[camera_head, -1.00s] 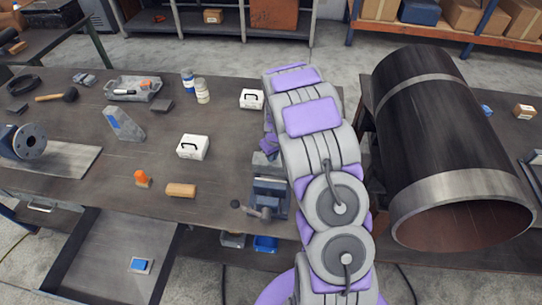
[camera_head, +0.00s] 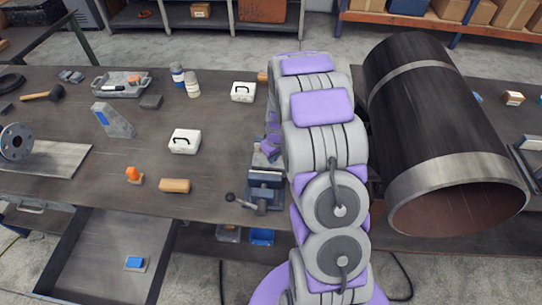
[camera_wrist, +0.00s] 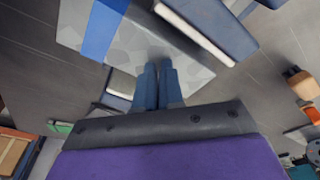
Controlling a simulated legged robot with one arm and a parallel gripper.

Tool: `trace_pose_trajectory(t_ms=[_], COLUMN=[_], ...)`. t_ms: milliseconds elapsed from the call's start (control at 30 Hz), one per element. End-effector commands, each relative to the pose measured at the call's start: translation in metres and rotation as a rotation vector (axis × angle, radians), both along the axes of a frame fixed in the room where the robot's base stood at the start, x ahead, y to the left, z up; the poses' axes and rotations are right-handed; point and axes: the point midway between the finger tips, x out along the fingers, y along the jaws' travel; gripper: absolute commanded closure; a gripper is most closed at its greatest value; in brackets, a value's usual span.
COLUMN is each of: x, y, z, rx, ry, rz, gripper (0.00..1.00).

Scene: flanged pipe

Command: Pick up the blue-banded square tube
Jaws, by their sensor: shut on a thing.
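The blue-banded square tube (camera_wrist: 70,22) shows in the wrist view as a pale grey, mottled metal piece with a blue band (camera_wrist: 101,30) across it. My gripper (camera_wrist: 157,75) points at it with its two blue-grey fingers close together, shut on its near part. The fingertips' exact contact is hard to see. A blue vise (camera_wrist: 212,22) with a pale jaw edge lies close to the tube's right side; I cannot tell whether they touch.
A large black pipe (camera_head: 430,110) lies right of my arm. White cases (camera_head: 184,141), a tan block (camera_head: 175,186), an orange-topped item (camera_head: 134,174) and a grey angled block (camera_head: 114,121) stand on the bench. An open drawer (camera_head: 105,245) juts out below. Bare bench lies mid-left.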

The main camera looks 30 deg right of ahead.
Motion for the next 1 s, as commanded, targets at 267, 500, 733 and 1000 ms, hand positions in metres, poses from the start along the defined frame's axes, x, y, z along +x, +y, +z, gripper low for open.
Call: trace_pose_trajectory(t_ms=[267, 500, 733, 1000], x=[-0.008, -0.032, -0.073, -0.111], y=[0.006, 0.006, -0.003, -0.012], z=[0.003, 0.007, 0.011, 0.010], rx=[0.007, 0.005, 0.000, 0.000], ry=[0.023, 0.021, 0.011, 0.009], rz=[0.002, -0.001, -0.003, -0.003], gripper=[1.00, 1.00, 1.00, 1.00])
